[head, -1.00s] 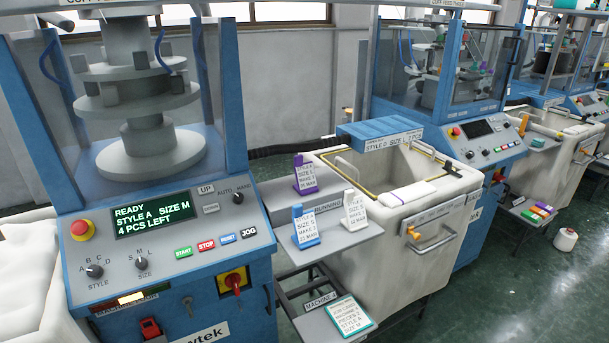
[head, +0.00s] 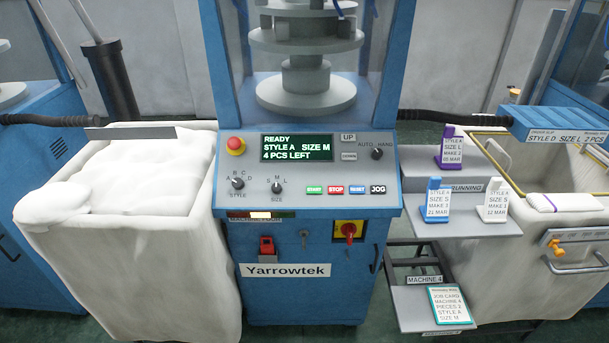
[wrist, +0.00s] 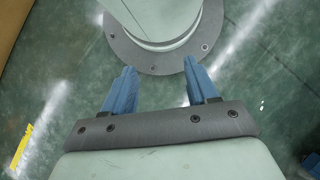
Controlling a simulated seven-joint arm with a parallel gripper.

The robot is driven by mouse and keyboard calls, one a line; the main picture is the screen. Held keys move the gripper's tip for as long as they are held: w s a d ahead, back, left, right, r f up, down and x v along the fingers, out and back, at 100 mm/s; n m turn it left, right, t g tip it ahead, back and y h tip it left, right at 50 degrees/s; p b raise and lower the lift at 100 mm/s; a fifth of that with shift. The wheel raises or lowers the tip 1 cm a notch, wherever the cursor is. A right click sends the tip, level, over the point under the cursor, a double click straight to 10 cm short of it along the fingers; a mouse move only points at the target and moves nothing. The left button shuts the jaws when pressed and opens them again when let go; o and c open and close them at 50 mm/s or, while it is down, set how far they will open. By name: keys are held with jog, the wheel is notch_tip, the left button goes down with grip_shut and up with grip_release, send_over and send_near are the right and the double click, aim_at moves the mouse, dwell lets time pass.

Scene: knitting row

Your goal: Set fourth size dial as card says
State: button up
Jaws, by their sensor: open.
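The screen (head: 297,148) reads READY, STYLE A, SIZE M, 4 PCS LEFT. The job card (head: 451,305), white with a teal edge, lies on the low shelf labelled MACHINE 4; it appears to read machine 4, style A, size M. My gripper (wrist: 157,85) is open and empty in the wrist view, above the green floor, away from the panel. The head view does not show it.
The style dial (head: 237,184) sits left of the size dial, and coloured buttons (head: 336,190) sit right. A red emergency knob (head: 235,145) is at the panel's upper left. A full white bin (head: 70,245) stands left. Tagged stands (head: 437,203) occupy the right shelves.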

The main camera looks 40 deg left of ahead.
jog(key=shift+a, duration=0.4)
jog(key=w+a+r+n+t, duration=0.2)
jog(key=w+a+r, duration=0.35)
jog(key=a, duration=0.35)
jog(key=w+a+r+n+t, duration=0.25)
jog(key=w+a+r, duration=0.35)
jog(key=a, duration=0.4)
jog(key=w+a+r+n+t, duration=0.2)
jog(key=w+a+r+n, duration=0.15)
jog(key=w+a, duration=0.5)
jog(key=n+t+y, duration=0.3)
jog(key=n+y, duration=0.1)
jog(key=y, duration=0.1)
send_near(276, 187)
jog(key=s+d+f, duration=0.2)
jog(key=d+f, duration=0.1)
jog(key=w+a+r+m, duration=0.1)
jog(key=a+r+m, duration=0.15)
jog(key=r, duration=0.65)
jog(key=w+a+f+m, duration=0.1)
jog(key=f, duration=0.3)
jog(key=w+a+f+m, duration=0.1)
jog(key=f, duration=0.4)
jog(key=w+a+f+m, duration=0.1)
jog(key=a+f, duration=0.1)
jog(key=f, duration=0.3)
jog(key=shift+h, duration=0.4)
